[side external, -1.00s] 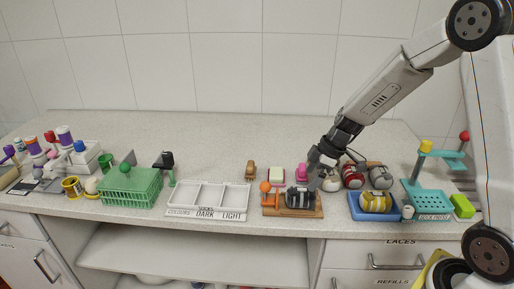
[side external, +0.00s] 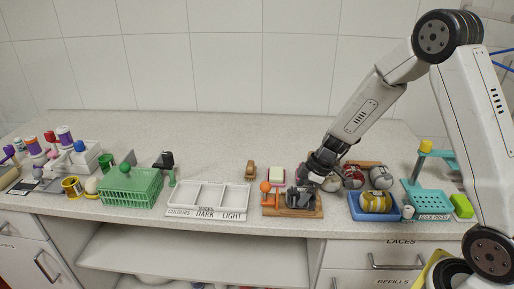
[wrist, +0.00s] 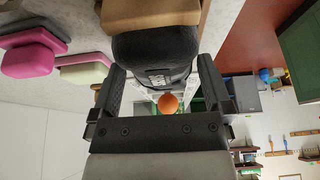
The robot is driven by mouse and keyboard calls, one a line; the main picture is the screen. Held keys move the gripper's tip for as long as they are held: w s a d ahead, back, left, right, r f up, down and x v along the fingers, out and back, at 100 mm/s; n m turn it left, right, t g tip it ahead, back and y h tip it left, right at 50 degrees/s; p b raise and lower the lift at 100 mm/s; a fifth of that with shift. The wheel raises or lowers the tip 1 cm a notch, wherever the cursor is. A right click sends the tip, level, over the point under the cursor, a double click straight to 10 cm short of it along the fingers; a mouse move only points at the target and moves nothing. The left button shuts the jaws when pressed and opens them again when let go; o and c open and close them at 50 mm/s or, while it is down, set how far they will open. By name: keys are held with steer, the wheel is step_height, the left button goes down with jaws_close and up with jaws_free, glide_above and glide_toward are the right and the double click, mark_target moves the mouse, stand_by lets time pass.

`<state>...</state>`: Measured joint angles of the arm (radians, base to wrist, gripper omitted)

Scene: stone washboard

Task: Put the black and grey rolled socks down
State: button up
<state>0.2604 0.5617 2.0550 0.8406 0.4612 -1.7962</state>
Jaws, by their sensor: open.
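The black and grey rolled socks (side external: 297,201) rest on a small wooden board (side external: 313,212) on the counter, right of an orange ball. My gripper (side external: 304,186) is low over the right part of the socks and hides some of them. In the wrist view the dark roll (wrist: 155,50) lies between the two spread fingers of my gripper (wrist: 163,82). The fingers look open, with a small gap on each side of the roll.
The orange ball (side external: 265,187) stands at the board's left end. A white three-part tray (side external: 207,212) is to the left. A blue tray (side external: 356,212) with yellow and grey socks (side external: 375,202) is to the right. More rolled socks (side external: 353,177) lie behind. The back counter is clear.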

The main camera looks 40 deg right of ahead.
mark_target(301, 191)
steer(key=shift+w+a+f, duration=0.15)
steer(key=shift+f, duration=0.4)
steer(key=c, duration=1.2)
steer(key=shift+r, duration=0.2)
steer(key=shift+r, duration=4.85)
